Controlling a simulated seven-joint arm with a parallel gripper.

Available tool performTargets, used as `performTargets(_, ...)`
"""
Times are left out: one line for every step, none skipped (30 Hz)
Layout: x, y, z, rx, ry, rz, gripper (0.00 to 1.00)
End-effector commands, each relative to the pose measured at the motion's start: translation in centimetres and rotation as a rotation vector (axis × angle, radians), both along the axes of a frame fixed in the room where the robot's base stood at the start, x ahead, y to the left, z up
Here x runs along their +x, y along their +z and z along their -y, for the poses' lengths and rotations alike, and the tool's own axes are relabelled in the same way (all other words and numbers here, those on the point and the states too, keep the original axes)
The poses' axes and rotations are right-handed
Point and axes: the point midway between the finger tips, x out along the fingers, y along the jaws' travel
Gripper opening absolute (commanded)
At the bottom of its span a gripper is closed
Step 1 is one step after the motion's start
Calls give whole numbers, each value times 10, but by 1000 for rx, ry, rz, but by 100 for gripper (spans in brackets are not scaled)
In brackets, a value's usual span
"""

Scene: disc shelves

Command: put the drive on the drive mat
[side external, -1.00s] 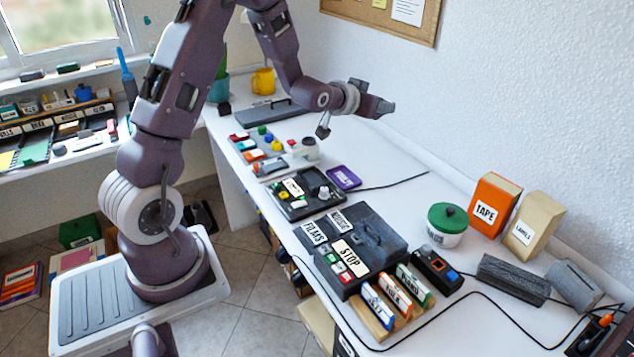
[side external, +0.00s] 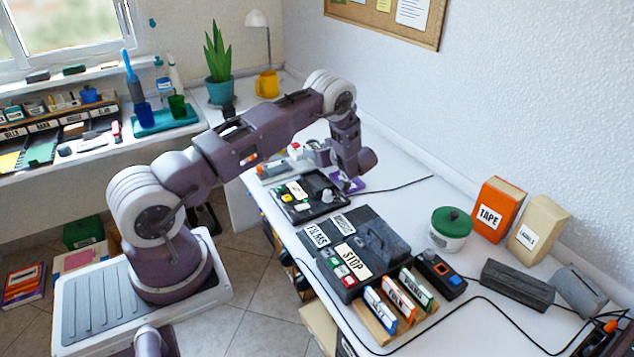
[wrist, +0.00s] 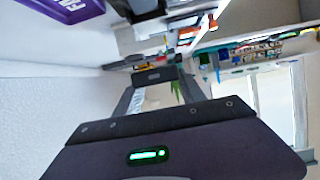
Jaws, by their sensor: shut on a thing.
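My gripper (side external: 322,153) is low over the far part of the desk, beside the black panel with the dial, and seems to point toward the back left. In the wrist view its fingers (wrist: 157,92) are shut on a small dark block, the drive (wrist: 154,76), held at the tips. I cannot make the drive out in the side view. A purple mat (side external: 347,184) with a white label lies on the desk just below my wrist, partly hidden by it. It also shows at the top left of the wrist view (wrist: 62,7), apart from the drive.
A black panel with a dial (side external: 308,195) stands near the mat, and a larger black box (side external: 378,240) is nearer. A cable (side external: 400,186) runs along the desk right of the mat. A green-lidded tub (side external: 450,229) and an orange box (side external: 497,209) stand by the wall.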

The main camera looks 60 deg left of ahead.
Motion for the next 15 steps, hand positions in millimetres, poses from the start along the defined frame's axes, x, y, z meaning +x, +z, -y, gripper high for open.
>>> performTargets(0,-6,0,0,0,-2,0)
performTargets(0,-12,0,0,0,-2,0)
performTargets(-1,-22,0,-1,0,-2,0)
performTargets(-1,-29,0,-1,0,-2,0)
performTargets(-1,-36,0,-1,0,-2,0)
performTargets(-1,-44,0,-1,1,-1,0)
performTargets(-1,-49,0,0,1,-1,0)
performTargets(-1,-53,0,0,0,0,0)
performTargets(0,-60,0,0,0,0,0)
performTargets(-1,-67,0,0,0,-1,0)
performTargets(-1,-74,0,0,1,-1,0)
performTargets(-1,-81,0,0,0,0,0)
performTargets(0,-86,0,0,0,0,0)
performTargets(0,-90,0,0,0,1,0)
performTargets(0,-94,0,1,-1,1,0)
